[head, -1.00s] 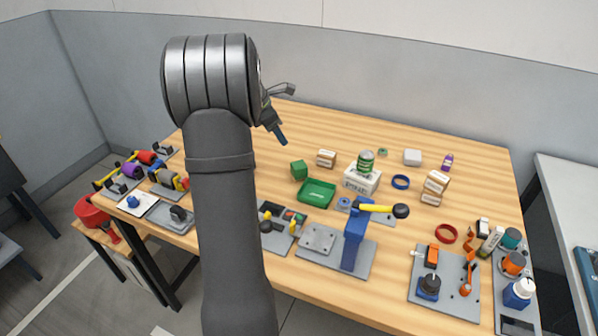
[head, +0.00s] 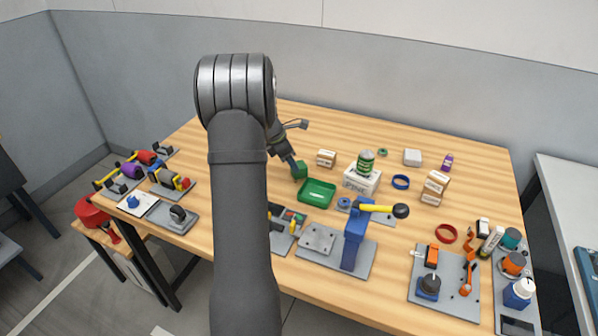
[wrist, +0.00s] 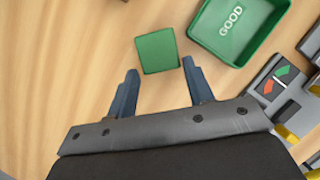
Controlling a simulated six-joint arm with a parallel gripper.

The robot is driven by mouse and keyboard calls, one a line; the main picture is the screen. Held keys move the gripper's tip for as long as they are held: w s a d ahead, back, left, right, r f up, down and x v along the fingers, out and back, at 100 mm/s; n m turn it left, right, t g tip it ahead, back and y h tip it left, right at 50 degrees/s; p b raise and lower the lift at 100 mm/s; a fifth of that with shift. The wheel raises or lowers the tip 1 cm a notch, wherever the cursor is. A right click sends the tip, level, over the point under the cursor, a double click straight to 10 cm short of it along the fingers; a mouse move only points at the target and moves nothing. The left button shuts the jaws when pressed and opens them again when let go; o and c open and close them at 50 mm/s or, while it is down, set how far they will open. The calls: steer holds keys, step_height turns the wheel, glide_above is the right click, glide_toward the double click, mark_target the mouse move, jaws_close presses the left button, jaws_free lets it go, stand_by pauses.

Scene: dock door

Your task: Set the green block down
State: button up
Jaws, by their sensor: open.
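The green block (head: 301,171) stands on the wooden table, just left of and behind the green tray (head: 318,194). My gripper (head: 297,166) is at the block in the head view and partly covers it. In the wrist view the fingers (wrist: 160,72) are spread apart, with the block (wrist: 157,51) just beyond their tips and roughly centred between them. The block shows no finger closed on it. The tray, marked GOOD, also shows in the wrist view (wrist: 204,33), close to the right of the block.
A small cardboard box (head: 326,158) sits behind the block. A white box (head: 361,181) with a green can (head: 366,160) on it is to the right. A blue post with a yellow handle (head: 357,235) stands in front. The table behind is mostly clear.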

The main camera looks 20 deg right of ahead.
steer(key=x, duration=0.4)
steer(key=shift+d+f, duration=0.25)
steer(key=shift+f, duration=0.1)
steer(key=c, duration=0.7)
steer(key=shift+r, duration=0.1)
